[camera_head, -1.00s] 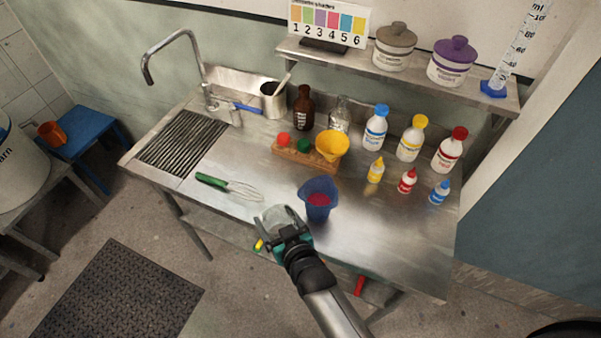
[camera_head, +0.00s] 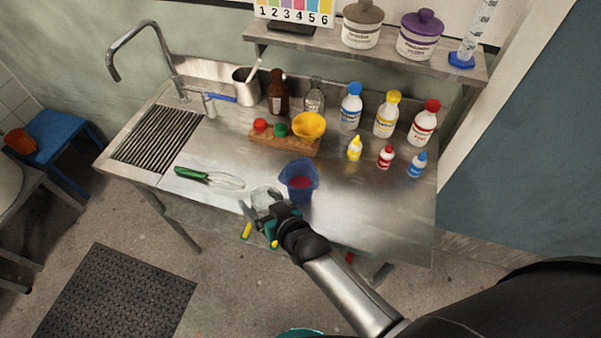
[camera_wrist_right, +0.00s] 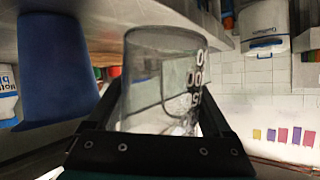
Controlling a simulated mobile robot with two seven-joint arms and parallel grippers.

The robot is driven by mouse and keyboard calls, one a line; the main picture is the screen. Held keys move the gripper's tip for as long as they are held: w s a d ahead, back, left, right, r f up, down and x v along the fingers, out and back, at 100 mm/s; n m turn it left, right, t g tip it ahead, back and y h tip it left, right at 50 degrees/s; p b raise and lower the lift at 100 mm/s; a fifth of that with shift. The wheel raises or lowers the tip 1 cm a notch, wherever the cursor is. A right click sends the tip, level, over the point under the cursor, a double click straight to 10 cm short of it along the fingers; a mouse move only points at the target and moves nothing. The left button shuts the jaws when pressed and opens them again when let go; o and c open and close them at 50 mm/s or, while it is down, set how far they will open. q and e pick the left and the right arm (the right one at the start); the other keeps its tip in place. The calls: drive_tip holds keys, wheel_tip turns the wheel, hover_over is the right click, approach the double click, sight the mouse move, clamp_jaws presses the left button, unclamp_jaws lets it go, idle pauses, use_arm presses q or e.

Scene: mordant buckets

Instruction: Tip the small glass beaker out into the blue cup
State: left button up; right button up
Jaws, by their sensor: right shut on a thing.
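The blue cup (camera_head: 300,181) stands on the steel bench near its front edge, with dark red or magenta contents visible inside. It also shows large at the left of the right wrist view (camera_wrist_right: 55,65). My right gripper (camera_head: 264,211) is shut on the small glass beaker (camera_head: 262,199), at the front left of the cup and apart from it. In the right wrist view the clear beaker (camera_wrist_right: 160,75) with white markings sits between the fingers. It looks close to upright relative to the gripper, and I cannot see any contents in it. My left gripper is not in view.
A green-handled whisk (camera_head: 208,178) lies left of the cup. Behind stand a wooden block (camera_head: 285,143) with a yellow bowl (camera_head: 309,125), and several bottles (camera_head: 386,115) at the back right. The bench right of the cup is clear.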

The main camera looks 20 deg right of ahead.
drive_tip(key=shift+w+d+r+m+g+y, duration=0.3)
drive_tip(key=shift+w+d+m+y, duration=0.1)
drive_tip(key=shift+m, duration=0.1)
drive_tip(key=shift+m+g+y, duration=0.3)
drive_tip(key=shift+m+y, duration=0.1)
drive_tip(key=shift+m, duration=0.1)
drive_tip(key=r+p, duration=0.1)
drive_tip(key=r, duration=0.1)
drive_tip(key=r+p, duration=0.1)
drive_tip(key=r, duration=0.1)
drive_tip(key=d+r+p, duration=0.1)
drive_tip(key=shift+w+r, duration=0.25)
drive_tip(key=shift+r, duration=0.15)
drive_tip(key=shift+w+d+r+m+g+y+b, duration=0.15)
drive_tip(key=shift+r+m+g+y+b, duration=0.1)
drive_tip(key=shift+m+y+b, duration=0.4)
drive_tip(key=shift+d+r+m+g+y+b, duration=0.15)
drive_tip(key=shift+m+g+y+b, duration=0.15)
drive_tip(key=shift+m+y+b, duration=0.35)
drive_tip(key=shift+w+d+r+m+g+y+b, duration=0.1)
drive_tip(key=shift+r+m+g+y+b, duration=0.25)
drive_tip(key=shift+m+b, duration=0.55)
drive_tip(key=shift+f+m+y+b, duration=0.5)
drive_tip(key=shift+m+y+b, duration=0.1)
drive_tip(key=shift+b, duration=0.35)
drive_tip(key=shift+w+d+r+m+y+b, duration=0.3)
drive_tip(key=shift+d+r+m+y, duration=0.1)
drive_tip(key=shift+d+m, duration=0.15)
